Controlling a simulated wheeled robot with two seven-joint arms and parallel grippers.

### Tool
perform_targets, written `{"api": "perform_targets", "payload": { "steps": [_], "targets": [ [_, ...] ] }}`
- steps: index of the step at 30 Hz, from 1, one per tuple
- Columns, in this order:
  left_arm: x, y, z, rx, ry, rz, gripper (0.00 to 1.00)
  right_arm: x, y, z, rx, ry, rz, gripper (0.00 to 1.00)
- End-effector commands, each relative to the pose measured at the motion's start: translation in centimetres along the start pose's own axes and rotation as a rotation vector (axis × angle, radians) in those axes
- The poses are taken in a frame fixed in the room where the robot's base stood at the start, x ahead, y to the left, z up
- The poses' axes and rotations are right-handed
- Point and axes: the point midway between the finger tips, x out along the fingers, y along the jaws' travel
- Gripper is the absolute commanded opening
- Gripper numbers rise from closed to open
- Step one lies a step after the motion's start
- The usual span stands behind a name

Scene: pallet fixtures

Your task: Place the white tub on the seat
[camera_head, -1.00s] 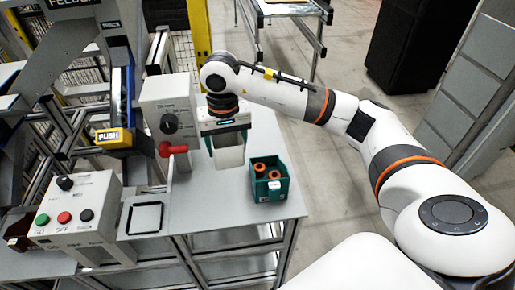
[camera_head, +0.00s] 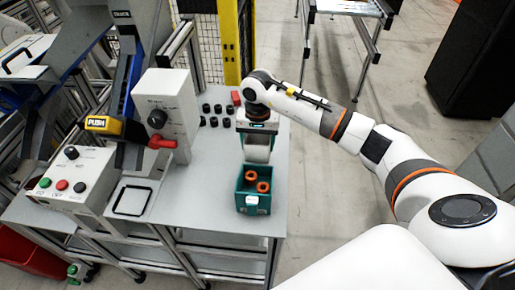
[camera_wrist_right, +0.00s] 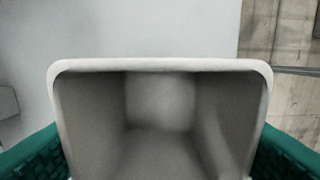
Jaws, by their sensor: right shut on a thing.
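The white tub (camera_head: 257,151) hangs upright from my right gripper (camera_head: 257,132), behind the teal bin in the head view. The right gripper is shut on it. In the wrist view the empty tub (camera_wrist_right: 160,66) fills the lower middle, its open mouth facing the camera, with teal parts at both lower sides. A square black-edged frame (camera_head: 132,200), which looks like the seat, lies empty at the table's front left, well left of the tub. The tub's underside is hidden. My left gripper is out of view.
The teal bin (camera_head: 254,202) with orange rings stands at the table's right front. A box with a red handle (camera_head: 162,142) stands between tub and frame. Several small black parts (camera_head: 214,121) and a red block (camera_head: 236,98) lie behind. A button box (camera_head: 75,178) stands left.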

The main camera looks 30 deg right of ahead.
Motion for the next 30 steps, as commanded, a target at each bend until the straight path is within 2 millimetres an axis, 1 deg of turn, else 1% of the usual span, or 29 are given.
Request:
{"api": "perform_targets", "payload": {
  "steps": [6, 9, 15, 19, 20, 21, 23, 24, 30],
  "targets": [
    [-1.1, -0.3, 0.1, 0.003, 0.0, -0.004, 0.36, 2.7, 0.0, -0.1, 0.001, 0.005, -0.002, 0.44],
    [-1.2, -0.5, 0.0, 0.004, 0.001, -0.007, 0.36, 3.6, -0.1, -0.1, 0.0, 0.003, -0.001, 0.44],
    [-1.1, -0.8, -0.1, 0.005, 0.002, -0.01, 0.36, 3.6, 0.0, 0.0, -0.001, 0.001, -0.001, 0.44],
    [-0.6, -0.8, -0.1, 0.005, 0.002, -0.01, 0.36, 4.0, -0.1, 0.0, -0.001, 0.0, -0.001, 0.44],
    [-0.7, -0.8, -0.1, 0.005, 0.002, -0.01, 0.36, 4.0, -0.1, 0.0, -0.001, 0.0, -0.001, 0.69],
    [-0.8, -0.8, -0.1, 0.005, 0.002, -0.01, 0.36, 3.9, -0.1, 0.0, -0.001, 0.0, -0.001, 0.75],
    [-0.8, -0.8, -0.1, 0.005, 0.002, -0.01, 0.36, 3.9, -0.1, 0.0, -0.001, 0.0, -0.001, 0.85],
    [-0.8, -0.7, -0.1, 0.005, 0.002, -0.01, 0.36, 3.9, 0.0, 0.0, -0.001, 0.0, -0.001, 0.89],
    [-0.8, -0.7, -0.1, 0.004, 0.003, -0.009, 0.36, 3.9, 0.0, 0.0, -0.001, 0.001, -0.001, 0.89]
  ]
}}
